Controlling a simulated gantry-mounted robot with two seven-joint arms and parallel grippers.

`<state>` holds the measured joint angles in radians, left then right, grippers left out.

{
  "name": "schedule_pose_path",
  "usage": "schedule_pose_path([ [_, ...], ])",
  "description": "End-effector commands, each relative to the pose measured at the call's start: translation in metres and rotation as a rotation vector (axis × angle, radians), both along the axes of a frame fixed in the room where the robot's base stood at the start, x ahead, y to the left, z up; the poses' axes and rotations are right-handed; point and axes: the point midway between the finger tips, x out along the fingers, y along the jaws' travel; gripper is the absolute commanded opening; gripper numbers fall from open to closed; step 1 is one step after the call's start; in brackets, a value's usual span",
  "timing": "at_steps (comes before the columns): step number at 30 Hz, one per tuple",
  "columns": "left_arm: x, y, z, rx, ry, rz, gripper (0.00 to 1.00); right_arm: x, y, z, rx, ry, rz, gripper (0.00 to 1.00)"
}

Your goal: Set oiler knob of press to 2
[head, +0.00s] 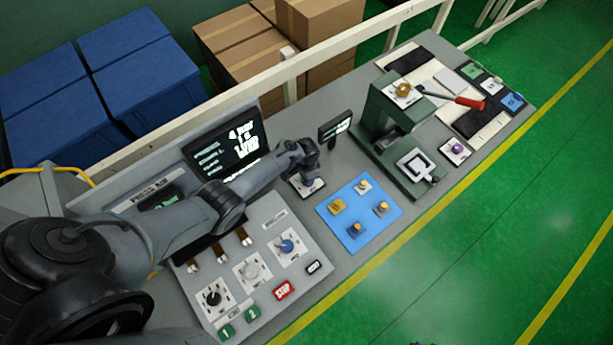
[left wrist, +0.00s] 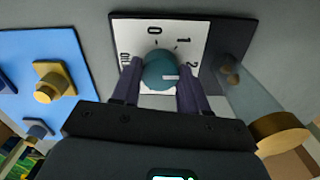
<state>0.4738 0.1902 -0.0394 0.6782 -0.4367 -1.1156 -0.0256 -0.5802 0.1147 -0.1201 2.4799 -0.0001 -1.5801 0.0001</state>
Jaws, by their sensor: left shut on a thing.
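The oiler knob (left wrist: 158,72) is a round teal knob on a white dial plate (left wrist: 152,30), seen in the left wrist view. The dial reads 0 at the top, 1 at upper right and 2 at right, with OIL lettering on the left. A small white mark on the knob points right, roughly toward the 2; exact alignment is hard to tell. My left gripper (left wrist: 157,92) is shut on the knob, one finger on each side. In the head view my left gripper (head: 309,172) covers the knob. The green press (head: 380,125) stands to the right. My right gripper is not in view.
A blue mat (head: 348,217) with several yellow pieces lies right of the gripper. A small screen (head: 335,128) stands close behind it. A control panel (head: 258,298) with knobs and buttons is at front left. A red-handled lever (head: 468,103) is by the press.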

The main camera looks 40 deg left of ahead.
Motion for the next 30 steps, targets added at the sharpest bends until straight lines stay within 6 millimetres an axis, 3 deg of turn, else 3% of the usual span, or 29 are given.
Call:
schedule_pose_path([
  [17, 0.0004, 0.0001, -0.0002, 0.001, -0.001, -0.036, 0.13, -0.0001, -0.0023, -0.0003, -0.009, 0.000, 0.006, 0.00],
  [18, 0.0004, 0.0001, -0.0002, 0.001, -0.001, -0.036, 0.47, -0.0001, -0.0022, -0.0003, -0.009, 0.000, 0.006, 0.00],
  [22, 0.0002, 0.0000, -0.0002, 0.001, -0.001, -0.036, 0.67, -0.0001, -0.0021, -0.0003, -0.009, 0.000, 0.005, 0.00],
  [30, 0.0001, -0.0001, 0.0000, 0.000, -0.001, -0.036, 0.69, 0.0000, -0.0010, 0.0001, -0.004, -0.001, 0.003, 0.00],
])
